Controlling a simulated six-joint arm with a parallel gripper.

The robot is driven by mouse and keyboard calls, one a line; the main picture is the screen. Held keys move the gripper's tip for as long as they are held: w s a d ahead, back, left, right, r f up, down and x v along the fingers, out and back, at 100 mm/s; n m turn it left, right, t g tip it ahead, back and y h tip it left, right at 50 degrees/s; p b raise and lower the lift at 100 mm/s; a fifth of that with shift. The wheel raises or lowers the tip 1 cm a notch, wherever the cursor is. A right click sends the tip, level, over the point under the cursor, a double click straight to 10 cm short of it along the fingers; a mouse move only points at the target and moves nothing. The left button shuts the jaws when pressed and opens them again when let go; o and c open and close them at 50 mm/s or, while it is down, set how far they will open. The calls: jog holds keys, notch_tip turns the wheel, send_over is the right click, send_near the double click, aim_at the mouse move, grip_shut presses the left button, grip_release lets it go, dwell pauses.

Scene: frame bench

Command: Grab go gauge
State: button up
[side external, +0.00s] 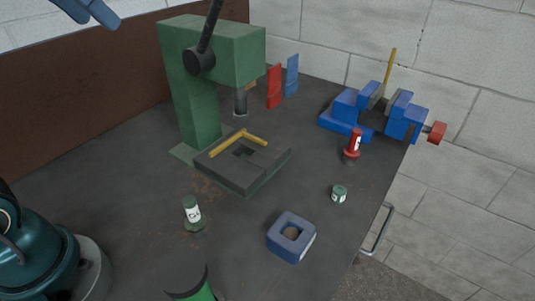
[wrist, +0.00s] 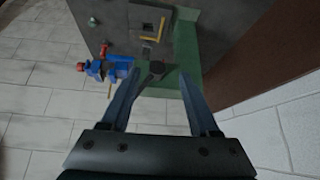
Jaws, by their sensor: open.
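A green upright gauge (side external: 192,209) with a white label stands on the dark bench left of centre in the side view; its green colour suggests the go gauge, but the label is too small to read. A red upright gauge (side external: 353,145) stands farther back at the right, in front of the vise. A blue square block (side external: 291,237) with a round hole lies near the bench's front right. My gripper (side external: 100,20) is high at the top left, far above the bench and clear of the gauges. In the wrist view its blue fingers (wrist: 158,80) are spread and empty.
A green press (side external: 182,95) with a dark base and yellow L-shaped stop stands at the back. A blue vise (side external: 365,112) sits at the right edge. A small green cylinder (side external: 339,194) stands near the block. Red (side external: 274,86) and blue (side external: 291,75) upright pieces stand behind the press.

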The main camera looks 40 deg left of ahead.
jog(key=w+a+r+n+t+y, duration=0.4)
jog(key=w+a+r+t+y, duration=0.3)
jog(key=w+a+r, duration=0.4)
jog(key=w+d+r+m+t+h, duration=0.2)
jog(key=r+m+t, duration=0.1)
jog(key=r+t, duration=0.25)
jog(key=w+d+r+m+t+h, duration=0.2)
jog(key=w+r+m+t, duration=0.15)
jog(key=r, duration=0.25)
jog(key=d+f+m+g+h, duration=0.25)
jog(key=d+m+h, duration=0.55)
jog(key=h, duration=0.5)
jog(key=m+g+h, duration=0.4)
jog(key=m+g, duration=0.3)
jog(key=g, duration=1.2)
send_over(198, 215)
jog(key=a, duration=0.3)
notch_tip(198, 215, down, 22)
jog(key=shift+t, duration=0.35)
jog(key=f, duration=2.8)
jog(key=shift+s+f, duration=0.3)
jog(key=shift+f, duration=0.05)
jog(key=shift+x, duration=2.6)
